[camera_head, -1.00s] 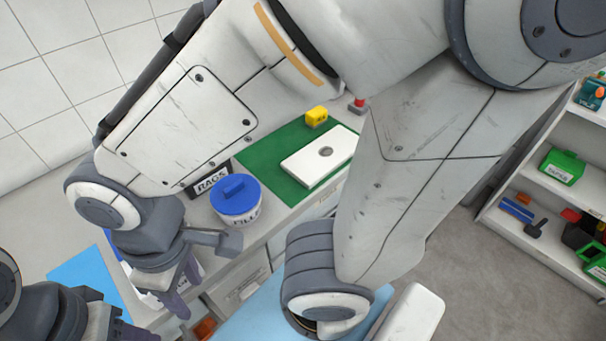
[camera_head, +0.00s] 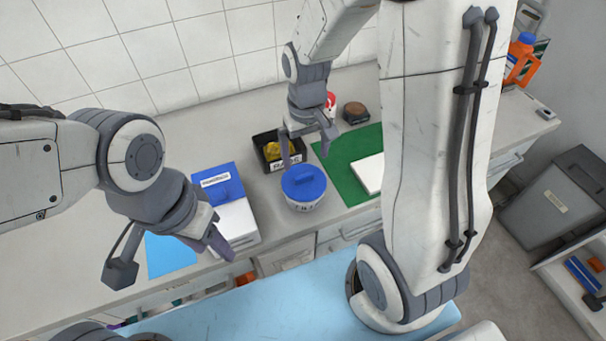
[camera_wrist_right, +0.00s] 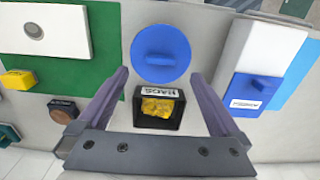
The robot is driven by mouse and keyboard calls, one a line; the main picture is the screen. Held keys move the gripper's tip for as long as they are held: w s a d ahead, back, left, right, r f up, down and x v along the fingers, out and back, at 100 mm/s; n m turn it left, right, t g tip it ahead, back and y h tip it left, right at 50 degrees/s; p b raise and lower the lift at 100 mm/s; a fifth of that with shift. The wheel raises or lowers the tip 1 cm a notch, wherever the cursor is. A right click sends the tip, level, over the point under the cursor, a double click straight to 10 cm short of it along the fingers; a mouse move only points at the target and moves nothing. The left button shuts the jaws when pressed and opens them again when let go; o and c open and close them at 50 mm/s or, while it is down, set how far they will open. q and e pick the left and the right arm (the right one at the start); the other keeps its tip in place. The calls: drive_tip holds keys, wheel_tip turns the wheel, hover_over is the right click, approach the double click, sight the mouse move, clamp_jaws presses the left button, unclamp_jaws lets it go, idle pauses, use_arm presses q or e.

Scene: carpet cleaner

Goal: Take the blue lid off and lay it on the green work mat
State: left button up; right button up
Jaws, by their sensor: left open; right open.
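The blue lid (camera_head: 303,180) with its bar handle sits on a round white tub on the counter; it also shows in the right wrist view (camera_wrist_right: 160,54). The green work mat (camera_head: 345,172) lies right of the tub, partly behind my arm. My right gripper (camera_head: 308,150) is open and empty, above and just behind the lid. In the right wrist view its spread fingers (camera_wrist_right: 160,76) point toward the lid, which lies beyond their tips.
A black bin with yellow rags (camera_head: 280,150) stands behind the tub, close to my right gripper. A white box with a blue lid (camera_head: 232,218) stands left of the tub. A white slab (camera_head: 369,173) lies on the mat. A blue mat (camera_head: 168,256) lies at the left.

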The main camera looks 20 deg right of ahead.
sight(304, 175)
drive_tip(key=shift+w+a+f+p, duration=0.15)
drive_tip(key=shift+f+p, duration=0.2)
drive_tip(key=shift+f, duration=1.5)
drive_tip(key=shift+w+d+f+p, duration=0.1)
drive_tip(key=shift+f+p, duration=0.2)
drive_tip(key=shift+f, duration=1.55)
drive_tip(key=c, duration=1.4)
drive_tip(key=shift+c, duration=0.2)
drive_tip(key=shift+r, duration=0.1)
